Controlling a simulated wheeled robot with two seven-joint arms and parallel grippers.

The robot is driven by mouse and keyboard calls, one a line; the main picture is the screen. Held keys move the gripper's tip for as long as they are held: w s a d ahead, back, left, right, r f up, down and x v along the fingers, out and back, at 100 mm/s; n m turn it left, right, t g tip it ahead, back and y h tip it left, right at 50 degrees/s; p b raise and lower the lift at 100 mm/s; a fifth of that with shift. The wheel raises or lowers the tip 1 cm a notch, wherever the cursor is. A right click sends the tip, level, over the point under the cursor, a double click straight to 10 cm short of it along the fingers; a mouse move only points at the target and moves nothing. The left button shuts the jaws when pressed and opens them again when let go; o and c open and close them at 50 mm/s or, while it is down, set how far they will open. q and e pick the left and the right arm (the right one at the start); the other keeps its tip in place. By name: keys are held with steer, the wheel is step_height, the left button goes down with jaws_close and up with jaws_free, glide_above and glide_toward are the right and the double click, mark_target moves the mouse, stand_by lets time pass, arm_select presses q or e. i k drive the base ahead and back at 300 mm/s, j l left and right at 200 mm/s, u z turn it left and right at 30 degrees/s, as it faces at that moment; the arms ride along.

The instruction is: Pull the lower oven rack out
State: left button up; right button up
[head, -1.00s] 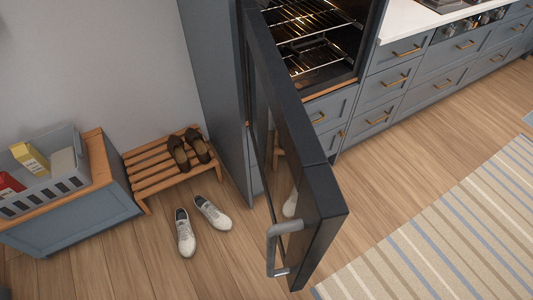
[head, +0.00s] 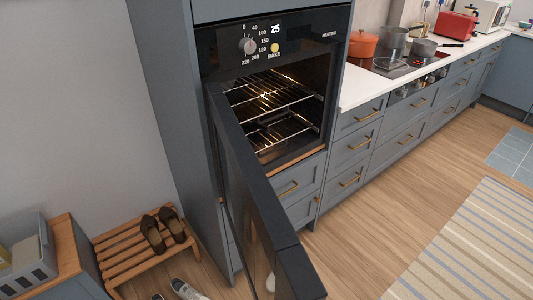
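The built-in oven (head: 285,42) stands in a tall cabinet, with its interior lit. Its black door (head: 268,200) is swung open on a left-side hinge and sticks out toward me. Two wire racks show inside: the upper rack (head: 270,98) and the lower rack (head: 282,133). Both appear to sit within the cavity. The open door hides part of the left side of the cavity. Neither of my grippers is in the head view.
A slatted bench (head: 125,262) with dark shoes (head: 155,233) stands at the left, with pale sneakers (head: 187,290) on the floor. Drawers (head: 358,145) and a counter (head: 375,90) run right. The floor (head: 385,205) right of the door is clear.

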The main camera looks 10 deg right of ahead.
mark_target(285, 139)
steer(key=l+u, duration=0.15)
steer(key=l, duration=0.45)
steer(key=k+l+u, duration=0.1)
steer(key=l, duration=0.45)
steer(key=k+l+u, duration=0.15)
steer(key=l, duration=0.4)
steer(key=i+l+u, duration=0.15)
steer(key=l, duration=0.2)
steer(key=i+l+u, duration=0.1)
steer(key=l, duration=0.25)
steer(key=i+l+u, duration=0.15)
steer(key=l, duration=0.2)
steer(key=i+l+u, duration=0.2)
steer(key=i+l, duration=0.35)
steer(key=i, duration=0.15)
